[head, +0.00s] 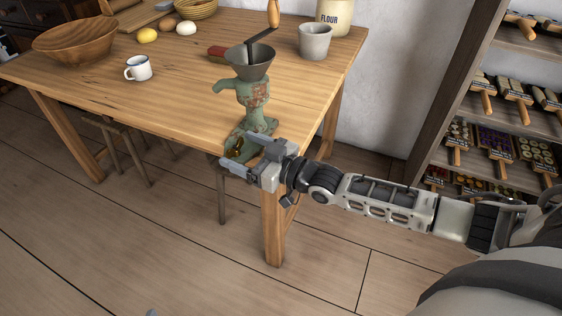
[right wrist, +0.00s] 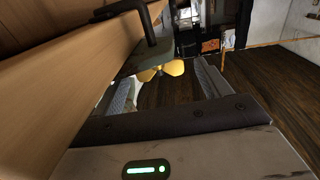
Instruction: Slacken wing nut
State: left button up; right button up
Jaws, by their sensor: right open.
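A green, worn hand grinder (head: 254,95) with a grey funnel and a wood-handled crank is clamped at the near right corner of the table. Its brass wing nut (head: 236,145) shows low on the clamp; in the right wrist view the yellow wing nut (right wrist: 161,71) shows near the table's edge. My right gripper (head: 241,152) is open at the clamp, and its fingers (right wrist: 165,88) lie on either side of the wing nut. I cannot tell whether they touch it. My left gripper is not in view.
The wooden table (head: 180,95) holds a wooden bowl (head: 76,40), an enamel mug (head: 138,68), a grey cup (head: 315,42) and a flour canister (head: 334,16). A stool (head: 115,130) stands beneath. The floor in front is clear.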

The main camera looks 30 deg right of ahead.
jog(key=v, duration=1.3)
jog(key=shift+s+p, duration=0.15)
jog(key=shift+p, duration=0.3)
